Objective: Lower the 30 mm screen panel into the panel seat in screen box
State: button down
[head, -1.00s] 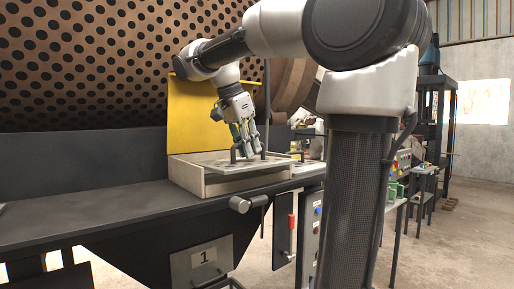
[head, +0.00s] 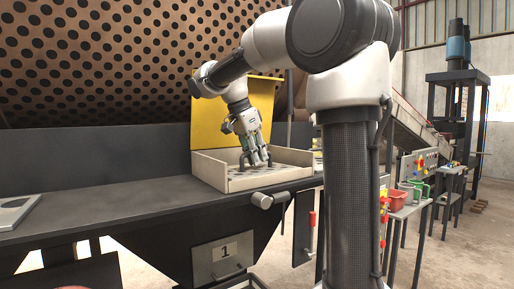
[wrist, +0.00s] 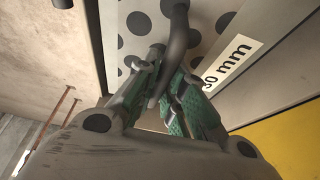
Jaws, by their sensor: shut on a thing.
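The 30 mm screen panel (head: 238,171) is a grey plate with round dark holes. In the head view it lies low inside the screen box (head: 272,180), below the rim; whether it touches the seat under it I cannot tell. My gripper (head: 256,160) reaches down into the box from above, shut on the panel's dark bar handle. In the wrist view the green-padded fingers (wrist: 166,98) close around the handle (wrist: 178,28), with the panel's holed face (wrist: 135,22) beyond. A white "30 mm" label (wrist: 228,62) shows beside it. The panel seat is hidden.
The yellow lid (head: 228,112) stands open behind the box. The large perforated drum (head: 100,60) is behind the dark bench (head: 110,212). A grey plate (head: 15,211) lies on the bench at far left. The bench between is clear.

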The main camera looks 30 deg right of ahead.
jog(key=shift+f, duration=0.3)
jog(key=shift+f, duration=0.2)
dwell(0.3)
jog(key=c, duration=1.4)
grip_release()
jog(key=shift+c, duration=0.2)
jog(key=v, duration=1.2)
